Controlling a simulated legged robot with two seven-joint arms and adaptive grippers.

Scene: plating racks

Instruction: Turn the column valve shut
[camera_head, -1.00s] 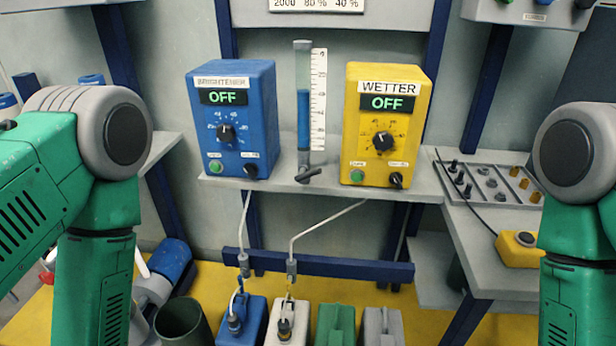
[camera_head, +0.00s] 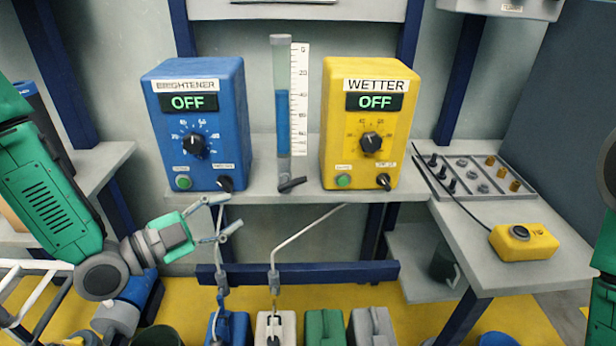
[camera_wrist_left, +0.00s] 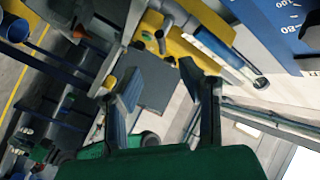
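The glass column (camera_head: 281,110) stands between the two dosing boxes in the head view, with blue liquid in its lower part. The column valve (camera_head: 291,185) is a dark lever at its foot, slanting up to the right. My left gripper (camera_head: 229,213) is open and empty, left of the valve and slightly lower, in front of the shelf edge below the blue box. It is apart from the valve. In the left wrist view my left gripper's fingers (camera_wrist_left: 158,88) are spread with nothing between them. My right gripper is out of view.
The blue brightener box (camera_head: 200,120) and yellow wetter box (camera_head: 370,120) flank the column; both read OFF. The shelf (camera_head: 262,190) is bare around the valve. A yellow button box (camera_head: 524,241) lies on the right bench.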

